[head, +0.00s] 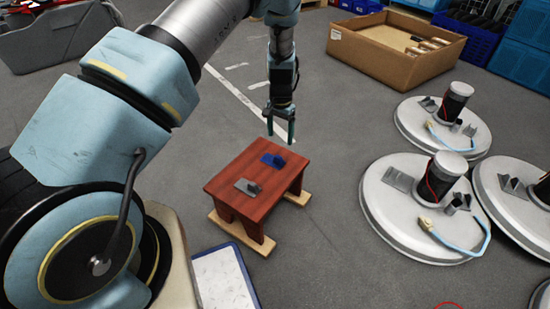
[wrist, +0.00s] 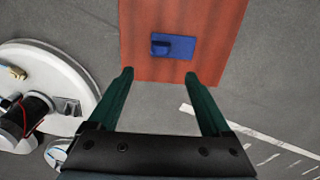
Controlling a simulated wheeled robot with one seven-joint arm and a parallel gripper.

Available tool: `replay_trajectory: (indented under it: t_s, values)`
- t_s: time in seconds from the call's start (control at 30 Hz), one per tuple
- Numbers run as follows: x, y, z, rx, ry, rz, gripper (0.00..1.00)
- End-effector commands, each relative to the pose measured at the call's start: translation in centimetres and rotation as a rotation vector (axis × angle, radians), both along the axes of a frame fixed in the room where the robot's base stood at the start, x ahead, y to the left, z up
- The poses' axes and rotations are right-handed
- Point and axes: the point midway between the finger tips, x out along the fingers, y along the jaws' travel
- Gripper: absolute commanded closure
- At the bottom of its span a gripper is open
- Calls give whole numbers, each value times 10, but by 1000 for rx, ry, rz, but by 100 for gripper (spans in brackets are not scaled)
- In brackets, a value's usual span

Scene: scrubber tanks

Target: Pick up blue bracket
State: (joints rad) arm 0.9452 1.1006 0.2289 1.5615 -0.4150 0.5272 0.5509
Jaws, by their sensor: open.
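The blue bracket (head: 273,160) lies on top of a small reddish-brown wooden stool (head: 228,177), near its far edge. In the wrist view the blue bracket (wrist: 174,46) is a flat blue plate with a darker raised part, beyond my fingertips. My gripper (head: 281,138) is above and just past the stool's far side, pointing down. Its two green fingers (wrist: 158,75) are apart with nothing between them. The gripper is not touching the bracket.
A grey bracket (head: 247,187) lies on the same stool, nearer its left side. Round white tank lids (head: 405,220) with black motors stand on the floor to the right. A cardboard box (head: 395,50) is at the back. A blue-edged white panel (head: 223,280) lies in front.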

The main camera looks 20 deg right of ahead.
Motion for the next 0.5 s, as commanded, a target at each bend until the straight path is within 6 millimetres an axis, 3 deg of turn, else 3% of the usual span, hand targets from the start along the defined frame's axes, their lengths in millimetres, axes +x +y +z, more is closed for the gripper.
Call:
replay_trajectory:
  t_s: [0.3,0.5]
  values:
    - [-1,1,-45,3,1,-3,18]
    - [-1,1,-60,1,0,-3,18]
